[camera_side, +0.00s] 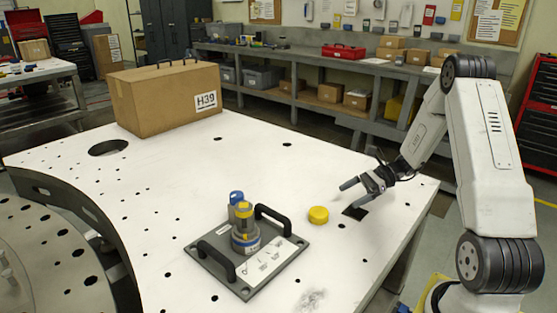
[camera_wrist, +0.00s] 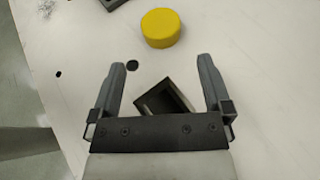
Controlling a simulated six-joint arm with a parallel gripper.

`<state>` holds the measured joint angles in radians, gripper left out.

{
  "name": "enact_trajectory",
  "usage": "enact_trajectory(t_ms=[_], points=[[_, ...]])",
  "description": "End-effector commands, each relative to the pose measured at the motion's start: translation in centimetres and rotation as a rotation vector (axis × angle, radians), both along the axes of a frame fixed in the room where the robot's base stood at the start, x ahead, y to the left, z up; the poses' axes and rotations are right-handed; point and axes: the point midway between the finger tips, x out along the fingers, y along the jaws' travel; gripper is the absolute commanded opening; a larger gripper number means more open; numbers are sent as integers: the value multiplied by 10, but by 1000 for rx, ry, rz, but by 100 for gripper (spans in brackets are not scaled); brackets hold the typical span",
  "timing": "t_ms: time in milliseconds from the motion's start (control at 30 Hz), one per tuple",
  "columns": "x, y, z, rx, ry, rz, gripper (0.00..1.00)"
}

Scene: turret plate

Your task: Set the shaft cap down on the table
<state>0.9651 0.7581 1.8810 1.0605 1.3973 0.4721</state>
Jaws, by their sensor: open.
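The shaft cap, which I take to be the round yellow cap (camera_side: 318,214), rests flat on the white table (camera_side: 270,165). In the wrist view the yellow cap (camera_wrist: 161,28) lies beyond my fingertips, roughly centred between them and apart from both. My gripper (camera_side: 351,195) is open and empty, to the right of the cap and above the table in the side view.
A grey plate (camera_side: 248,283) with two black handles carries a grey, yellow-banded fitting (camera_side: 245,232) and a blue-topped part (camera_side: 236,198). A cardboard box (camera_side: 165,98) stands at the back left. The table middle is clear.

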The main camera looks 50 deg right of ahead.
Motion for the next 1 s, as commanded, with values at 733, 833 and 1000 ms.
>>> enact_trajectory(t_ms=[733,833,1000], points=[[-9,-13,6,0,0,0,100],[-8,-12,6,-3,0,4,100],[-7,2,6,-53,12,60,100]])
